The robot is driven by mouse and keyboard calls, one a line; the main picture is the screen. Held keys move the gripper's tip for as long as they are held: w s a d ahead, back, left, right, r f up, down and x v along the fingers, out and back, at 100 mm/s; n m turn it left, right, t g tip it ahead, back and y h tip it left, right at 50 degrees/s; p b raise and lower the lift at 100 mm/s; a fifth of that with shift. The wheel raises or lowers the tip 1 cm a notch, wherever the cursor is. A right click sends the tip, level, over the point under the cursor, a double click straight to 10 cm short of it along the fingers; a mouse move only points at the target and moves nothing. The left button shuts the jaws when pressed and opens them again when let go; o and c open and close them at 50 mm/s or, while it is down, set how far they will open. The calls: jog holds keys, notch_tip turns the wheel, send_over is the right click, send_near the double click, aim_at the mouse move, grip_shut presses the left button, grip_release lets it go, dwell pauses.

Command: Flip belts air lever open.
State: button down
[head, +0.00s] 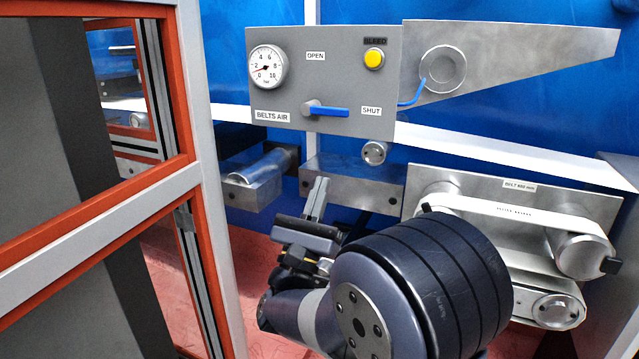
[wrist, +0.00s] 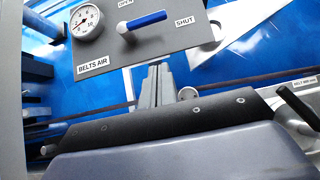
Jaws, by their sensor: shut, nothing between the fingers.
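The belts air lever (head: 328,112) is a blue handle on a grey pivot, low on a grey panel (head: 290,88). It lies nearly level, its handle pointing right to the SHUT label (head: 371,111). The OPEN label (head: 315,56) is above the pivot. The lever also shows in the wrist view (wrist: 143,21), near the top. My gripper (head: 317,184) is below the panel, apart from the lever, fingers together and pointing up, with nothing between them. Its fingers also show in the wrist view (wrist: 157,72), below the lever.
A round gauge (head: 267,67) and a yellow bleed button (head: 374,59) sit on the same panel. A belt unit (head: 510,215) is at the right. An orange and grey frame (head: 203,180) stands at the left. Metal roller blocks (head: 352,186) lie behind my gripper.

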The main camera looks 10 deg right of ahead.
aim_at(328, 109)
jog(key=w+d+r+p, duration=0.3)
jog(key=w+r, duration=0.1)
jog(key=r, duration=0.5)
jog(key=shift+n+b, duration=0.3)
jog(key=shift+b, duration=0.25)
jog(key=shift+d+n+t+y, duration=0.1)
jog(key=shift+n+t+y, duration=0.2)
jog(key=shift+y, duration=0.1)
